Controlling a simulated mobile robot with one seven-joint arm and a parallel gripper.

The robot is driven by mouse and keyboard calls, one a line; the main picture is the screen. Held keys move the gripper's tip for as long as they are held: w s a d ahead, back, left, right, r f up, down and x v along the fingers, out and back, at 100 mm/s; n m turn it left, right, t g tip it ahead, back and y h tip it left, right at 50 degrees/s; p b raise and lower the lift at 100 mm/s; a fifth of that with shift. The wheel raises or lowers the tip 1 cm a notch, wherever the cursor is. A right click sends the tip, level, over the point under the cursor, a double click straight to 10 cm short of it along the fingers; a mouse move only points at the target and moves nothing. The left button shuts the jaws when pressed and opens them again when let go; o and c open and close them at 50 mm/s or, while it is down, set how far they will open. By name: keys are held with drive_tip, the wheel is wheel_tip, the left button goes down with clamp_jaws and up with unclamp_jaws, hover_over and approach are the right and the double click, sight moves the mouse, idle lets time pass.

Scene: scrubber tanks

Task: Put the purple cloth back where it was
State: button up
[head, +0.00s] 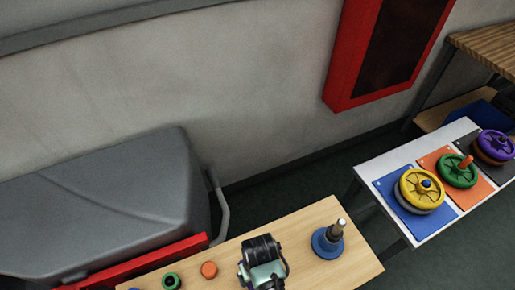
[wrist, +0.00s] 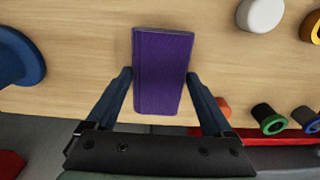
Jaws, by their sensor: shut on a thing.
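The purple cloth (wrist: 163,58) is a folded rectangular block in the wrist view, over the wooden tabletop (wrist: 90,30). My gripper (wrist: 160,76) has one finger along each long side of the cloth and is shut on it. I cannot tell whether the cloth touches the table or is held just above it. In the head view my gripper's wrist (head: 262,262) is over the front middle of the wooden table, and the fingers and cloth are hidden beneath it.
A blue round base with a metal post (head: 328,240) stands right of my wrist. An orange cap (head: 209,270) and green ring (head: 171,281) are to the left. A white table (head: 408,235) with coloured wheels stands at right. A grey machine (head: 100,210) is at left.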

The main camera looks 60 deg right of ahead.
drive_tip(key=shift+f, duration=1.15)
drive_tip(key=shift+f, duration=0.1)
drive_tip(key=o, duration=1.3)
drive_tip(key=shift+o, duration=0.2)
